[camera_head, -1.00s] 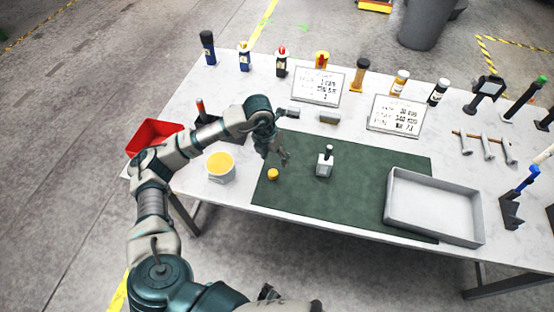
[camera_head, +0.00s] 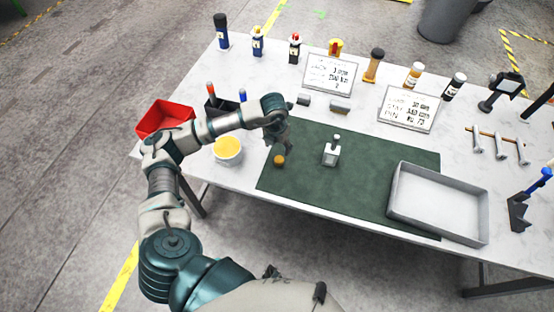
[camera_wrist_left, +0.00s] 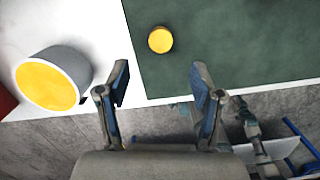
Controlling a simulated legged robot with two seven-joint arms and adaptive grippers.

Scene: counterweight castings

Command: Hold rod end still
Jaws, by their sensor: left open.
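A small grey block with an upright rod (camera_head: 331,155) stands on the green mat (camera_head: 370,185). A small round yellow-topped piece (camera_head: 279,160) lies near the mat's left edge; it also shows in the left wrist view (camera_wrist_left: 160,40). My left gripper (camera_head: 286,146) is just above and beside this yellow piece. In the left wrist view my left gripper (camera_wrist_left: 160,84) has its two fingers spread, with nothing between them; the yellow piece lies beyond the fingertips. The grey block does not show in the wrist view. My right gripper cannot be made out.
A white tub with yellow contents (camera_head: 227,150) stands left of the mat, near a red bin (camera_head: 165,118). A grey tray (camera_head: 395,200) covers the mat's right end. Bottles, two sign boards (camera_head: 330,73) and tools line the back. The mat's middle is largely clear.

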